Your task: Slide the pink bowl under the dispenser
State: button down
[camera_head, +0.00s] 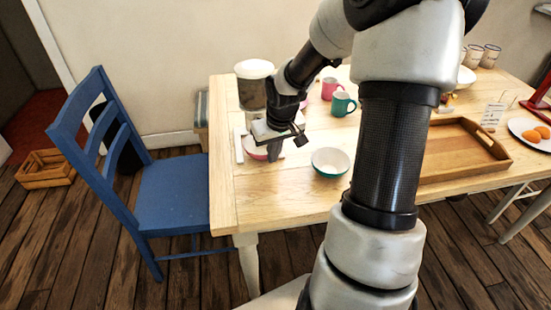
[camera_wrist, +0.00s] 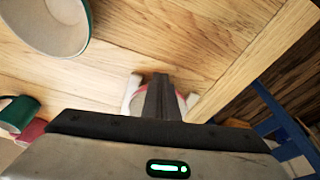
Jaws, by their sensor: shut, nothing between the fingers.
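The pink bowl (camera_head: 252,151) is on the table near its left end, mostly hidden behind my gripper (camera_head: 274,156). In the wrist view, part of the bowl's pink rim (camera_wrist: 140,88) shows beside and beyond the fingers, between two white pieces. The dispenser (camera_head: 252,92) is a clear container with a white lid, behind the bowl; a white base piece (camera_head: 239,146) reaches forward beside the bowl. How far the bowl sits under it is hidden. My gripper (camera_wrist: 160,80) is shut and empty, pointing down at the bowl's near side; contact cannot be told.
A teal bowl (camera_head: 330,162) with a white inside stands right of my gripper. A teal mug (camera_head: 342,104) and a pink mug (camera_head: 329,88) stand farther back. A wooden tray (camera_head: 450,155) lies to the right. A blue chair (camera_head: 165,190) stands at the table's left end.

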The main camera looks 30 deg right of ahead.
jog(key=w, duration=0.4)
jog(key=shift+d, duration=0.1)
jog(key=shift+s, duration=0.1)
dwell(0.4)
